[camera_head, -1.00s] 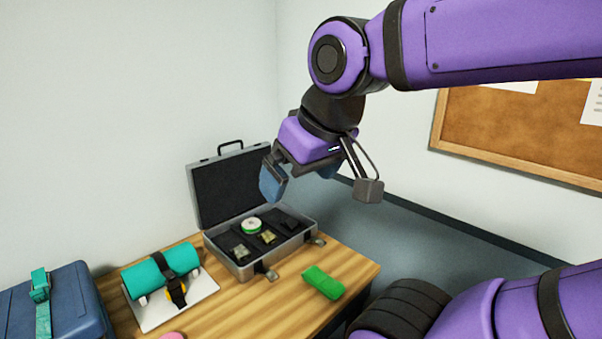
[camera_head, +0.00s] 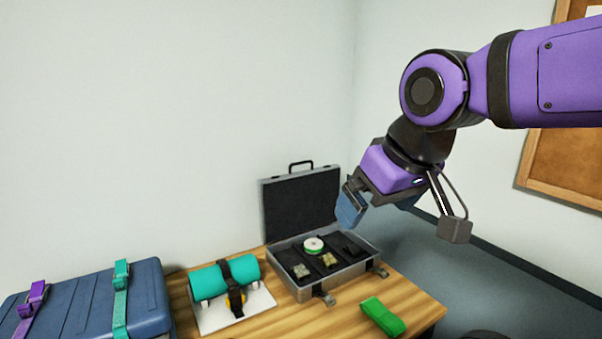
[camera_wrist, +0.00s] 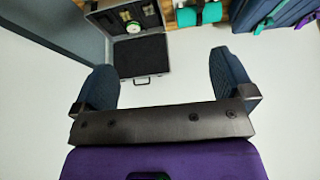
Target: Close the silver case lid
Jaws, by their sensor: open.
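The silver case (camera_head: 345,277) stands on the wooden table with its lid (camera_head: 300,205) raised upright against the wall side. Its dark-lined base holds a white and green roll (camera_head: 313,245) and several small items. In the wrist view the lid (camera_wrist: 141,57) shows between and beyond the fingers, with its handle (camera_wrist: 141,81) toward me. My gripper (camera_head: 352,205) is open and empty, in the air beside the lid's right edge in the head view. The wrist view shows both fingers of my gripper (camera_wrist: 165,80) spread wide. I cannot tell whether a finger touches the lid.
Left of the case, a teal roll (camera_head: 208,281) is strapped on a white board. A blue case (camera_head: 75,300) with purple and teal straps is further left. A green block (camera_head: 383,317) lies at the table's (camera_head: 425,305) right front. The wall is close behind.

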